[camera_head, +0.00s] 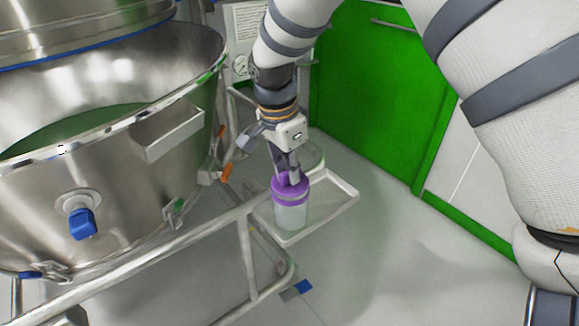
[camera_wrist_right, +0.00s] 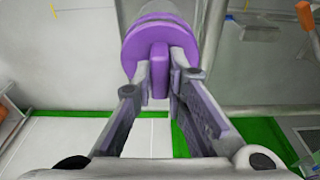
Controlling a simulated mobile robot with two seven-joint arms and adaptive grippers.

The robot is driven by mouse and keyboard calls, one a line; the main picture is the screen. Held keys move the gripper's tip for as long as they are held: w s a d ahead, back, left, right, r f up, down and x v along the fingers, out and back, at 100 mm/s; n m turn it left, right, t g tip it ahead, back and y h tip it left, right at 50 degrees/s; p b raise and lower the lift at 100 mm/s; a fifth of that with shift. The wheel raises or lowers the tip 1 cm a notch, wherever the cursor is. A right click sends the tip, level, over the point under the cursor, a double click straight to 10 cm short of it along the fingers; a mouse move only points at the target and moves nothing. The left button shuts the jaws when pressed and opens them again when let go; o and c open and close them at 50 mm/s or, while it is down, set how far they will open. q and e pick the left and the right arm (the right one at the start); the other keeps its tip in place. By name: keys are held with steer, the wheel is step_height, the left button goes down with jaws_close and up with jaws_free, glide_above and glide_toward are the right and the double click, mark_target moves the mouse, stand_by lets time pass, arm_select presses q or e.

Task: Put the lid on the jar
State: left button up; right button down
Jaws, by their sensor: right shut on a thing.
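My right gripper (camera_head: 288,174) points down over a small metal tray and is shut on the lid. The lid (camera_head: 279,185) is a round purple disc. In the right wrist view, the fingers (camera_wrist_right: 159,88) pinch the raised purple grip bar of the lid (camera_wrist_right: 136,45). The jar (camera_head: 291,217) is pale and translucent with a purple band near its top, and stands upright on the tray. The lid is in line with the jar's mouth, at or very close to the rim; whether it is fully seated I cannot tell. My left gripper is not in view.
The tray (camera_head: 345,191) has a low raised rim and sits beside a metal rail (camera_head: 150,251). A large steel vessel (camera_head: 75,185) with a blue valve fills the left. A green cabinet (camera_head: 370,90) stands behind. Open floor lies right of the tray.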

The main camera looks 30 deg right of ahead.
mark_target(282, 174)
steer(key=shift+f, duration=0.5)
steer(key=c, duration=1.5)
jaws_free()
steer(key=shift+c, duration=0.2)
step_height(282, 174, up, 12)
steer(key=a, duration=0.2)
steer(key=shift+d, duration=0.1)
